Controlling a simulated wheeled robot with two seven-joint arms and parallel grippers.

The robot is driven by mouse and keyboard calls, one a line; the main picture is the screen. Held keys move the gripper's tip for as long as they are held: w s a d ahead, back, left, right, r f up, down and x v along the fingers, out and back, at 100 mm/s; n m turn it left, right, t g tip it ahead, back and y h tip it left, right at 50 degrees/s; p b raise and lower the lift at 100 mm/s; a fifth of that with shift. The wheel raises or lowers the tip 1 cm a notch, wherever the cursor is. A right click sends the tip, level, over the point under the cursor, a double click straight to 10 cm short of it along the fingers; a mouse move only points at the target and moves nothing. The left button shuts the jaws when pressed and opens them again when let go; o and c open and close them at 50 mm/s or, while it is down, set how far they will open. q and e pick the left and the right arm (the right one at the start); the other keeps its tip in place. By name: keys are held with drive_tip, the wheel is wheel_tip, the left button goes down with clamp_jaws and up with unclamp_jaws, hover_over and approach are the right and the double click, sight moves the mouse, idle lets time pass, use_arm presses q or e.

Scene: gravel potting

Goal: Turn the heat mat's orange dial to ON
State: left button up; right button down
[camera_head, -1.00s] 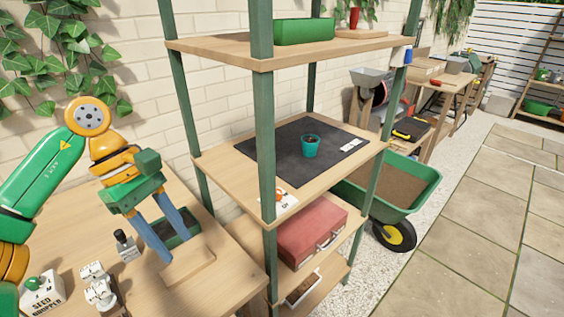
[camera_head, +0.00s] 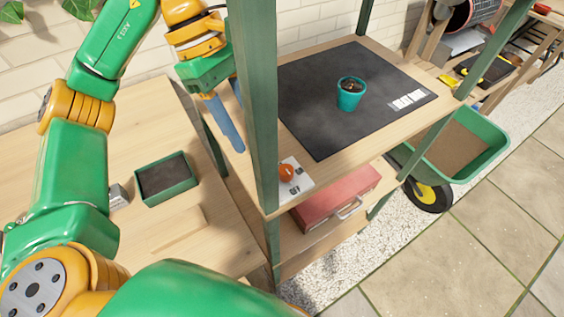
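The orange dial (camera_head: 286,172) sits on a white control plate (camera_head: 297,184) at the near left corner of the middle shelf. Lettering shows below the dial; I can read only what looks like OFF. The dark heat mat (camera_head: 322,125) lies flat on that shelf, with a teal pot (camera_head: 350,95) of soil on it. My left gripper (camera_head: 238,125) is at the shelf's left side, behind the green front post and left of the dial, apart from it. Its blue fingers are partly hidden by the post, so its opening is unclear. My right gripper is not in view.
The green shelf post (camera_head: 254,100) stands between my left gripper and the dial. A green tray of soil (camera_head: 165,180) lies on the wooden table at left. A red case (camera_head: 335,198) is on the lower shelf. A green wheelbarrow (camera_head: 470,145) stands at right.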

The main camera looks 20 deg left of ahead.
use_arm(q)
hover_over(285, 168)
drive_tip(key=a, duration=0.2)
drive_tip(key=shift+w+f, duration=0.3)
drive_tip(key=shift+f, duration=0.05)
drive_tip(key=x, duration=0.3)
drive_tip(key=shift+s+d+f, duration=0.1)
drive_tip(key=shift+s+f, duration=0.1)
drive_tip(key=shift+f, duration=0.1)
drive_tip(key=shift+w+d+f, duration=0.1)
drive_tip(key=shift+d+f, duration=0.05)
drive_tip(key=shift+f, duration=0.25)
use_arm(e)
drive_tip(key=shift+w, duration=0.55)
